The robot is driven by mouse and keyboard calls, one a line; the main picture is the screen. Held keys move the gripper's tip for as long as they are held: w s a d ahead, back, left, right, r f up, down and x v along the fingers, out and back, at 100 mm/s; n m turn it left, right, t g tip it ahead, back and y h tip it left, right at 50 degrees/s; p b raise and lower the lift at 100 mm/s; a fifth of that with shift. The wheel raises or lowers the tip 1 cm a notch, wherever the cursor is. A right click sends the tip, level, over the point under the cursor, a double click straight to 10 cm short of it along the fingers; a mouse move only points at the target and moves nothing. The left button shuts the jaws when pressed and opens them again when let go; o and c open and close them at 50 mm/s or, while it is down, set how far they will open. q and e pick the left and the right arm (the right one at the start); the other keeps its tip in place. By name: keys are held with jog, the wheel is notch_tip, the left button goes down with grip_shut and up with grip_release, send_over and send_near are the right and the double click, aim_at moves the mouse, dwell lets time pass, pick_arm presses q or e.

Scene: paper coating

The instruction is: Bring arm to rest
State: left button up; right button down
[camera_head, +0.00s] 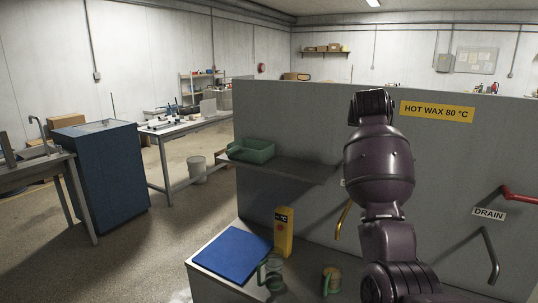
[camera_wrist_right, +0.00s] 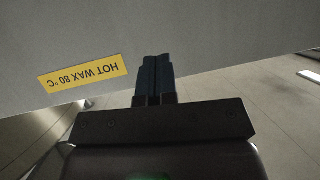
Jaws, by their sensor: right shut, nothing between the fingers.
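My right arm (camera_head: 380,165) stands raised at the right of the head view, in front of a grey panel. Its gripper is hard to make out there, at the top of the arm. In the right wrist view my right gripper (camera_wrist_right: 156,72) has its dark fingers together with nothing between them. The grey panel (camera_wrist_right: 200,35) with the yellow "HOT WAX 80 °C" label (camera_wrist_right: 83,77) lies behind the fingers, and I cannot tell how near. My left gripper is in neither view.
A green tray (camera_head: 251,150) sits on a shelf. A red handle (camera_head: 520,195) and grey drain pipe (camera_head: 491,255) stick out at right.

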notch_tip(320, 180, up, 5)
jog(key=a+n+t+y, duration=0.1)
jog(key=a+n+t, duration=0.1)
jog(key=a+t, duration=0.15)
jog(key=s+f+n+t+y, duration=0.1)
jog(key=s+f+n+y, duration=0.1)
jog(key=s+f, duration=0.65)
jog(key=s+f+n+y, duration=0.15)
jog(key=s+f, duration=0.25)
jog(key=f, duration=1)
jog(key=s+f+n+t+y, duration=0.1)
jog(key=s+f+n+y, duration=0.1)
jog(key=s+f, duration=0.7)
jog(key=s+d+f+m+g+h, duration=0.1)
jog(key=s+f+g, duration=0.5)
jog(key=s+f, duration=2)
jog(key=shift+d+f+b, duration=0.35)
jog(key=shift+d+b, duration=0.05)
jog(key=shift+d, duration=0.2)
